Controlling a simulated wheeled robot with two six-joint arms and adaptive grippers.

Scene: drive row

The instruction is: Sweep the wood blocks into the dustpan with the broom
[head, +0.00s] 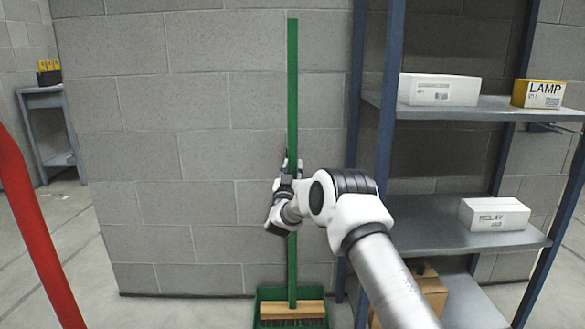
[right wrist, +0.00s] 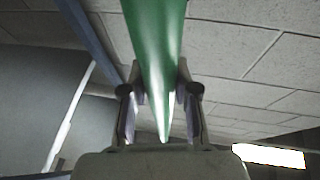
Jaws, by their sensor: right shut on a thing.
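The broom (head: 292,100) stands upright against the block wall, with a long green handle and a wooden head (head: 291,310) with dark bristles. The broom head is at or in the green dustpan (head: 262,295) on the floor; I cannot tell whether it rests inside or in front. My right gripper (head: 289,172) is shut on the broom handle at about mid-height. In the right wrist view the green handle (right wrist: 158,50) runs between the two fingers (right wrist: 160,105). My left gripper is not in view. No wood blocks show in either view.
A blue-framed shelf (head: 450,235) stands at the right, with white boxes (head: 438,90), a yellow LAMP box (head: 538,94) and a cardboard box (head: 432,290) low down. A red post (head: 35,230) is at the left. A small grey table (head: 45,100) stands far left.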

